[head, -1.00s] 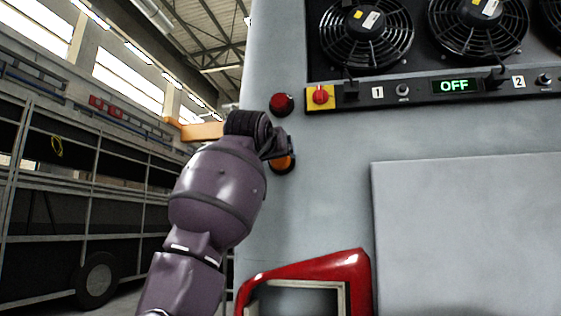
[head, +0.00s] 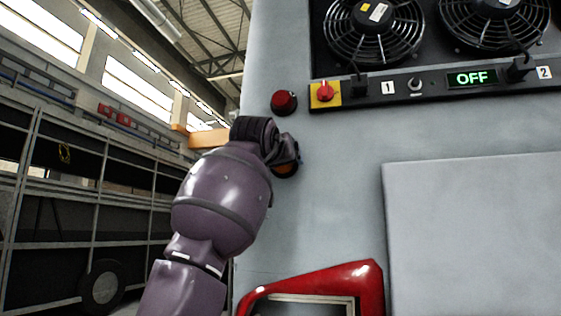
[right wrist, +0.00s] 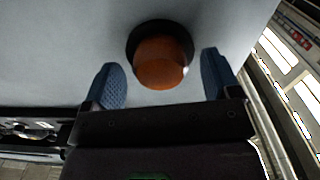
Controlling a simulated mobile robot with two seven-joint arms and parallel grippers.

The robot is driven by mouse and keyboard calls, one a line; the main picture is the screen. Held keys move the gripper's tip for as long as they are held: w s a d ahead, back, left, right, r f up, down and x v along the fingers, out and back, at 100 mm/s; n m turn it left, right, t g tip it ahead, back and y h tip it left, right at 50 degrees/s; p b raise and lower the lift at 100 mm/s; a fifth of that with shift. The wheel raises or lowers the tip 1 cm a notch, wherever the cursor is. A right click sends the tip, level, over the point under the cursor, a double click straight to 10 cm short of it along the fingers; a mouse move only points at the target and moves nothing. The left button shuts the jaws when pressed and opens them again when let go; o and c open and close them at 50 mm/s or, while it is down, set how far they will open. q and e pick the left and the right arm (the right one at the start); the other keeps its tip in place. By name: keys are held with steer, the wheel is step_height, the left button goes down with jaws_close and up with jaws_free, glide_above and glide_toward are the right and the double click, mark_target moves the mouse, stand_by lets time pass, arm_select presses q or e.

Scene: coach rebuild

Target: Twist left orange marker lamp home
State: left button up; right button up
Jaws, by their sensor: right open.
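The orange marker lamp (head: 285,170) sits on the grey coach panel below a red lamp, near the panel's left edge. In the head view my right gripper (head: 294,158) is in front of it and hides much of it. In the right wrist view the orange lamp (right wrist: 160,65) projects from a dark round base. My right gripper (right wrist: 163,76) is open, with one blue fingertip on each side of the lamp. Gaps show between both fingers and the lamp, so neither appears to touch it. My left gripper is not in view.
A red lamp (head: 284,102) and a yellow-backed red switch (head: 325,93) are just above. Fans (head: 372,30) and a control strip showing OFF (head: 471,78) are at upper right. A red-framed light housing (head: 368,285) is below. Bare panel lies to the right.

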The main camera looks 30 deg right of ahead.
steer(key=shift+c, duration=0.3)
steer(key=c, duration=0.9)
steer(key=shift+o, duration=0.2)
steer(key=shift+m, duration=0.4)
steer(key=m, duration=1.1)
steer(key=shift+m, duration=0.3)
